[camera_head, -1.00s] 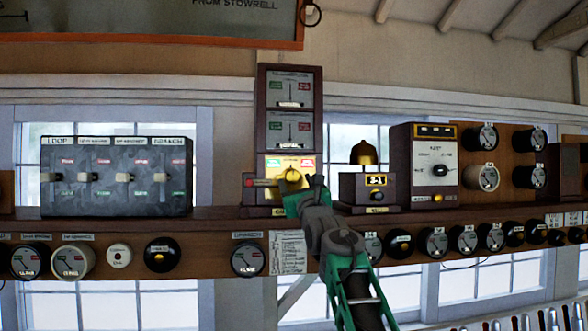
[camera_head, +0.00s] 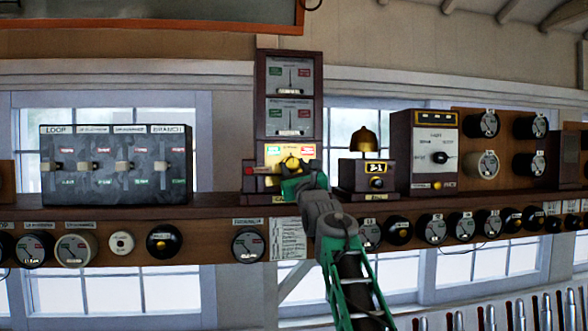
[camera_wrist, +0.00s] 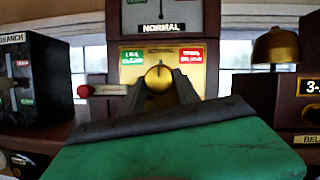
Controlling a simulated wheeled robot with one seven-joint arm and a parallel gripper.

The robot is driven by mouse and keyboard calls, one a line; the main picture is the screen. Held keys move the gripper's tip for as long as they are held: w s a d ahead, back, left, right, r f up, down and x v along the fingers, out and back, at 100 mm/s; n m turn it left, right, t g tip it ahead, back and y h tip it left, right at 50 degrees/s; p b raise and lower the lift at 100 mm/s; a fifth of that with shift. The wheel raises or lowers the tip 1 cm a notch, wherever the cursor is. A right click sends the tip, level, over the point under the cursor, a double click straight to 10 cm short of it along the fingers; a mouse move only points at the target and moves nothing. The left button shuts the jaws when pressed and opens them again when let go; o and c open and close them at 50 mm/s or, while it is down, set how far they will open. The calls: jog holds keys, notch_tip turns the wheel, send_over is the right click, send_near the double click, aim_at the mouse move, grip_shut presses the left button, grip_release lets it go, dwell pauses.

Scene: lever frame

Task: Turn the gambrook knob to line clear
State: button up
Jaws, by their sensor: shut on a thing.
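The round brass knob (camera_head: 291,163) sits on the yellow plate of the tall dark wooden instrument (camera_head: 260,100). It also shows in the wrist view (camera_wrist: 158,72), where its mark looks about upright. The plate carries a green label (camera_wrist: 132,57) at left, which seems to read line clear, and a red label (camera_wrist: 189,56) at right. The needle dial above reads NORMAL. My gripper (camera_head: 296,172) reaches the knob from the front. In the wrist view its dark fingers (camera_wrist: 160,87) are shut on the knob's sides and hide its lower part.
A red-ended plunger (camera_wrist: 84,90) sticks out left of the knob. A bell unit (camera_head: 367,180) stands close at right. A grey switch box (camera_head: 116,165) stands at left on the shelf (camera_head: 215,212). Several round dials line the shelf's front below.

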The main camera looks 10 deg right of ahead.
grip_shut()
jog(key=n+y, duration=0.1)
jog(key=n, duration=0.3)
jog(key=shift+d+r+g+y, duration=0.1)
jog(key=shift+d+g+y, duration=0.1)
jog(key=shift+g+y, duration=0.2)
jog(key=shift+n+y, duration=0.6)
jog(key=shift+n, duration=0.6)
jog(key=o, duration=1)
grip_release()
jog(key=shift+s+f+b, duration=0.15)
jog(key=shift+f+b, duration=0.05)
jog(key=shift+b, duration=0.15)
jog(key=b+v, duration=0.7)
jog(key=shift+s+r+b, duration=0.2)
jog(key=shift+s+b, duration=0.05)
jog(key=shift+b, duration=0.05)
